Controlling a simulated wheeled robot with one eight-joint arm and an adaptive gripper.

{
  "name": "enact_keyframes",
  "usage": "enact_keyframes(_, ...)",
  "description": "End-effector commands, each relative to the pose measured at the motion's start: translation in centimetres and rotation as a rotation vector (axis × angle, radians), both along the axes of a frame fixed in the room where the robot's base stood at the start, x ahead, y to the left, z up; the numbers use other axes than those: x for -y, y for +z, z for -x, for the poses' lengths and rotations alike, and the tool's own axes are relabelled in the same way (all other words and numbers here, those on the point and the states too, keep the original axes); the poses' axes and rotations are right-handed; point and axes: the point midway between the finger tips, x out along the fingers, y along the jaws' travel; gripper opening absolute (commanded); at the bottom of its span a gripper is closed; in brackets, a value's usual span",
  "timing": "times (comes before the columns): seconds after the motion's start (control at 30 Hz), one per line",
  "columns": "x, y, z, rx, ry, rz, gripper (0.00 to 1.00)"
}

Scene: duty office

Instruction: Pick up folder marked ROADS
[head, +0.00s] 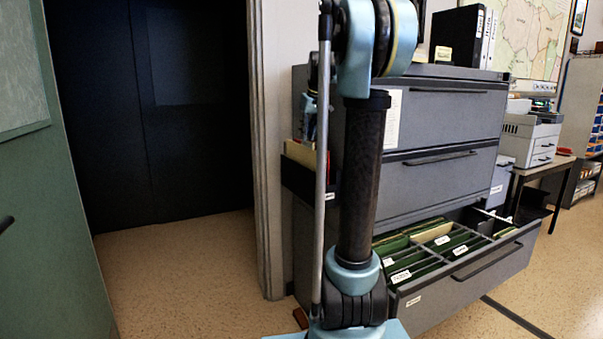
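An open lower drawer (466,277) of the grey filing cabinet (437,135) stands to the right of my arm in the head view. Green hanging folders (428,261) with white labels fill it, and a tan folder (432,232) lies towards its back. The labels are too small to read, so I cannot tell which folder is marked ROADS. My arm stands upright in front of the cabinet and hides part of its left side and of the drawer. My gripper is not in view.
The two drawers above are shut. Black and white binders (469,37) stand on the cabinet. A printer (529,137) sits on a side table (545,170) at right. A holder with papers (302,154) hangs on the cabinet's left side. Speckled floor (190,275) is clear at left.

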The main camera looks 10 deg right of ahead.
Motion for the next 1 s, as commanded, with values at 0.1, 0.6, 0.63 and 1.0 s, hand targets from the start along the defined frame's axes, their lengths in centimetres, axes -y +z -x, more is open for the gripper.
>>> enact_keyframes(0.1,-0.3,-2.0,-0.8,0.000,0.000,0.000,0.16)
enact_keyframes(0.6,-1.1,-6.2,-2.5,0.000,0.000,-0.001,0.16)
enact_keyframes(0.63,-1.2,-6.5,-2.7,0.000,0.000,-0.001,0.16)
enact_keyframes(1.0,-1.6,-9.3,-3.8,0.000,-0.001,0.000,0.16)
